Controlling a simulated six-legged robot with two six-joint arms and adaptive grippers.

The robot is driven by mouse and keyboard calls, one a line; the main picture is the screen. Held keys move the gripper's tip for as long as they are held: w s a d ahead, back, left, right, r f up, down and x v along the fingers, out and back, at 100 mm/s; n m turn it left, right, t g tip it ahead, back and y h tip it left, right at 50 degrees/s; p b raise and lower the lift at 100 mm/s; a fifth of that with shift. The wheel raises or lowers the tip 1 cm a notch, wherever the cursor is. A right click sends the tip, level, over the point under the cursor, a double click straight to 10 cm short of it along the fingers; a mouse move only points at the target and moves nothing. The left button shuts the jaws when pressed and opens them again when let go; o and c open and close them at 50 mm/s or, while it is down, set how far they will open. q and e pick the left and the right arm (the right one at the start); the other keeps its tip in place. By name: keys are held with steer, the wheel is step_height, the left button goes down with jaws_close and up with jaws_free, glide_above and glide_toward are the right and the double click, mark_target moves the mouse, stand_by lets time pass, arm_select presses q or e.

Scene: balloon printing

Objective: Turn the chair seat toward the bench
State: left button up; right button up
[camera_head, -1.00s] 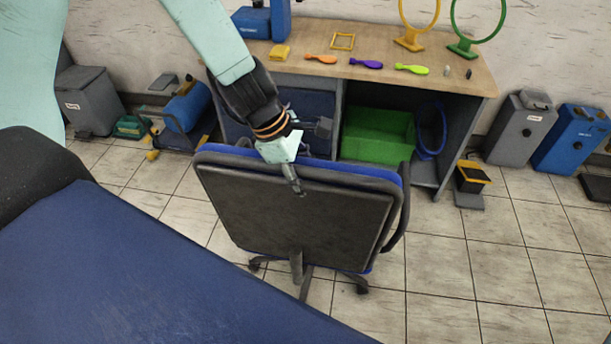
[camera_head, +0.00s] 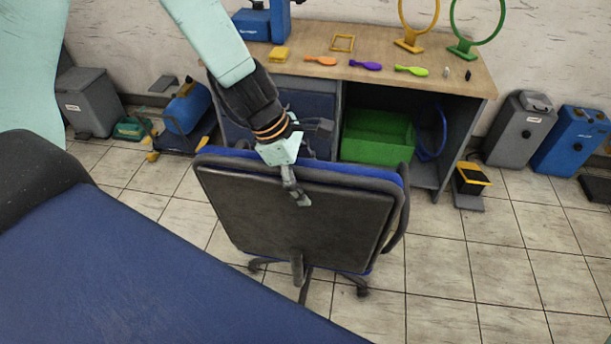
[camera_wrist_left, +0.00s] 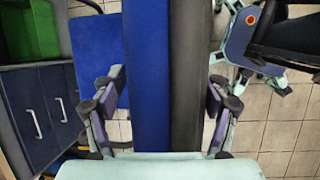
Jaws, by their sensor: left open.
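The chair (camera_head: 290,215) stands in front of the bench (camera_head: 440,85). Its dark backrest rear faces me in the head view, with a blue edge along the top; the seat is mostly hidden behind it. My left gripper (camera_head: 308,164) is open at the backrest's top edge, one finger on the near side and one on the far side. In the left wrist view the backrest (camera_wrist_left: 152,60) runs between the two open fingers, with visible gaps on both sides. The blue seat (camera_wrist_left: 95,45) lies on the bench's drawer side there. My right gripper is not in view.
A green bin (camera_head: 378,137) sits under the bench. A yellow-black pedal (camera_head: 472,180) and grey and blue machines (camera_head: 570,140) stand right. Open tiled floor (camera_head: 500,270) lies right of the chair.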

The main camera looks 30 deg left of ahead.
mark_target(297, 163)
arm_select(q)
steer(key=shift+r, duration=0.1)
steer(key=shift+v, duration=3.65)
